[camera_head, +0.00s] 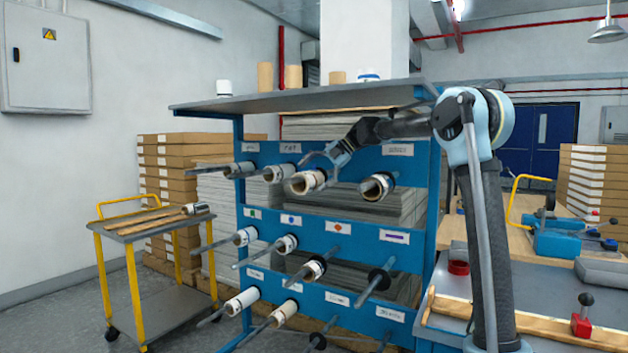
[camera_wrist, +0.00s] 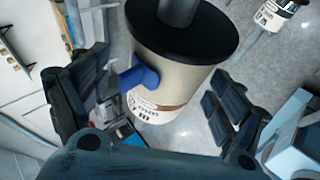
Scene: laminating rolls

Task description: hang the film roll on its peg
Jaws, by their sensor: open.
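A pale film roll (camera_head: 307,182) with a tan core sits at a peg in the top row of the blue rack (camera_head: 432,205). In the wrist view the same pale roll (camera_wrist: 172,62) fills the middle, with a black disc (camera_wrist: 185,28) and a grey rod (camera_wrist: 178,8) at its far end. A brown band and print show on its near part. My gripper (camera_head: 318,168) is open at this roll. In the wrist view my gripper's fingers (camera_wrist: 160,80) stand apart on either side of it; contact cannot be told.
Other rolls hang on neighbouring pegs, such as a top-row roll (camera_head: 377,187) to the right. A bare peg (camera_head: 375,282) with a black disc juts out below. A yellow-framed cart (camera_head: 150,228) stands left, a workbench (camera_head: 458,288) right. Several rolls stand on the rack's top shelf (camera_head: 300,100).

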